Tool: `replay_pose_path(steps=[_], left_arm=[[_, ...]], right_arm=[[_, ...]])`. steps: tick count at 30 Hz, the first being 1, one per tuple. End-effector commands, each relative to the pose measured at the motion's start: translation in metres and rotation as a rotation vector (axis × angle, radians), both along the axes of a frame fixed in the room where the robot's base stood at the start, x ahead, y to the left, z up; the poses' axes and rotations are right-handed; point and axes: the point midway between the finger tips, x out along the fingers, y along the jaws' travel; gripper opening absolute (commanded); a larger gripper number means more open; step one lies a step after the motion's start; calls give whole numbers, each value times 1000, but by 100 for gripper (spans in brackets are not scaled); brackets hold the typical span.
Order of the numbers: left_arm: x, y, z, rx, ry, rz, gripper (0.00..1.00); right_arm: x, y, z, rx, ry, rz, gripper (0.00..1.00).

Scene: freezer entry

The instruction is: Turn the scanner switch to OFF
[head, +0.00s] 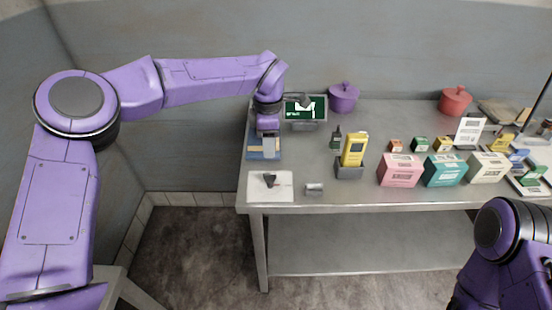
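A yellow handheld device (355,147), which looks like the scanner, stands upright in a dark grey cradle (349,172) at the middle of the metal table. A white plate (284,190) with a small dark knob-like piece (269,180) lies at the table's front left; I cannot tell whether this is the switch or how it is set. My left gripper (268,153) points down over a blue pad (252,155), behind the white plate and left of the scanner. Its fingers are too small to read, and I see nothing clearly held. My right arm shows at the lower right; its gripper is out of view.
A green-screened display (305,110) and a purple pot (343,98) stand at the back. A small grey block (314,189) lies near the front edge. Pink (399,171), teal (444,171) and cream (488,168) boxes stand to the right. A red pot (455,101) is behind them.

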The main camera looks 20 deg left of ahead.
Motion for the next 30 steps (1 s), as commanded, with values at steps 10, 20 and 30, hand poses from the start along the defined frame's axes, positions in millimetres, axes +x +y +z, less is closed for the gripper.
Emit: replay_pose_path(steps=[10, 20, 30], left_arm=[[0, -7, -59, 1, 6, -12, 39], [0, -4, -104, 2, 2, -7, 39], [0, -4, -105, 1, 0, -6, 4]], right_arm=[[-1, 0, 21, 0, 2, 0, 43], [0, 0, 31, 1, 1, 0, 43], [0, 0, 30, 0, 1, 0, 43]])
